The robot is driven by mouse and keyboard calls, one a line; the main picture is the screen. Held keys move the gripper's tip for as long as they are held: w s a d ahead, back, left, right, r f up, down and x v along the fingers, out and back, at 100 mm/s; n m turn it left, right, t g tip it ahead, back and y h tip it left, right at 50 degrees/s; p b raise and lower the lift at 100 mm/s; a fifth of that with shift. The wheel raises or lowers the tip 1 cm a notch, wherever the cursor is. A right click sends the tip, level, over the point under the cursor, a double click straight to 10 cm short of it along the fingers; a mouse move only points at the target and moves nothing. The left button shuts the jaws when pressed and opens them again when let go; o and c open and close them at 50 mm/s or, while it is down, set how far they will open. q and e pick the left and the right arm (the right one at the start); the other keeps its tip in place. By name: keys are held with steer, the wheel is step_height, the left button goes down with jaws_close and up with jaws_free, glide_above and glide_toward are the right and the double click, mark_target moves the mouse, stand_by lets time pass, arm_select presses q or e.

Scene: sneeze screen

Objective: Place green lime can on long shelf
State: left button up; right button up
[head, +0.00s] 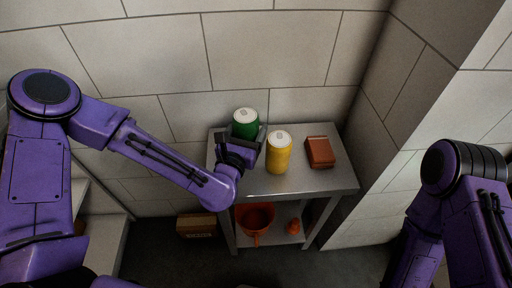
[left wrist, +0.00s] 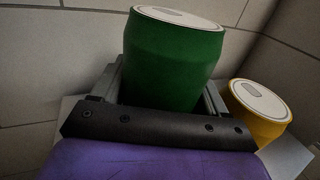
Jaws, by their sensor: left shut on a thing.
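The green lime can (head: 245,122) stands upright with its white lid up, at the back left of the grey table (head: 330,186). My left gripper (head: 243,143) is shut on the green can, reaching in from the left and front. In the left wrist view the green can (left wrist: 174,62) sits between the two fingers (left wrist: 163,92), and its lower part is hidden behind the gripper. My right arm shows at the right edge of the head view, but its gripper is out of view. I cannot make out a long shelf for certain.
A yellow can (head: 279,155) stands close to the right of my left gripper; it also shows in the left wrist view (left wrist: 258,110). A red-brown box (head: 320,152) lies right of it. An orange bucket (head: 255,217) is on the lower shelf. A cardboard box (head: 196,225) is on the floor.

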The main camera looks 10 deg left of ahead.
mark_target(248, 139)
arm_select(q)
step_height(248, 139, down, 4)
steer(key=shift+r, duration=0.15)
steer(key=shift+f, duration=0.35)
steer(key=shift+f+b, duration=0.2)
steer(key=shift+b, duration=0.2)
steer(key=o, duration=1)
steer(key=shift+o, duration=0.2)
steer(key=shift+r, duration=0.15)
